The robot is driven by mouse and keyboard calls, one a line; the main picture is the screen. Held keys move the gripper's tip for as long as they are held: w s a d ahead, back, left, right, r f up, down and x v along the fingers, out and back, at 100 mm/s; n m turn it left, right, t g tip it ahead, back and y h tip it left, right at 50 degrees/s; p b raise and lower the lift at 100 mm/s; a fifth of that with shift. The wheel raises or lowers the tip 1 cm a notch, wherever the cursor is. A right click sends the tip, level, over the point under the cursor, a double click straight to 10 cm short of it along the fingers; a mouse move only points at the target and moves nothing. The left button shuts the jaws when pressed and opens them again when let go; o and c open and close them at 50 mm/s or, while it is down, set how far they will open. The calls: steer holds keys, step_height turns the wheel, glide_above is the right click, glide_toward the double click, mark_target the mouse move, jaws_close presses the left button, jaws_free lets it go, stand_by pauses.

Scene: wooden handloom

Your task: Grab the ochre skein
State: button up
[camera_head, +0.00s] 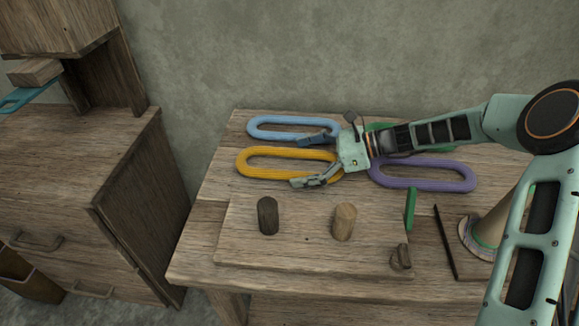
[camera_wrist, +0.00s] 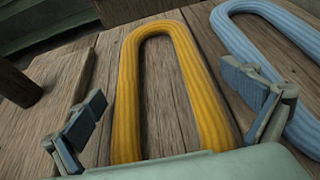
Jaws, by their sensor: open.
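The ochre skein (camera_head: 262,154) is a flat yellow loop lying on the wooden table, in front of a light blue skein. It also shows in the wrist view (camera_wrist: 127,95), its loop stretching away from my gripper. My gripper (camera_head: 315,161) is open at the skein's right end. In the wrist view my gripper (camera_wrist: 168,103) has one finger on each side of the ochre loop, with nothing held between them. The right finger lies between the ochre and blue skeins, near the blue one. Whether the fingers touch the skein or table is unclear.
The light blue skein (camera_head: 267,134) lies close behind, a purple skein (camera_head: 440,185) to the right, and a green one (camera_head: 378,126) is partly hidden by my arm. A dark peg (camera_head: 268,215) and a light peg (camera_head: 344,222) stand in front. A cabinet (camera_head: 130,190) is at left.

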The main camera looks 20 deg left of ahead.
steer(key=c, duration=1.3)
steer(key=shift+r, duration=0.1)
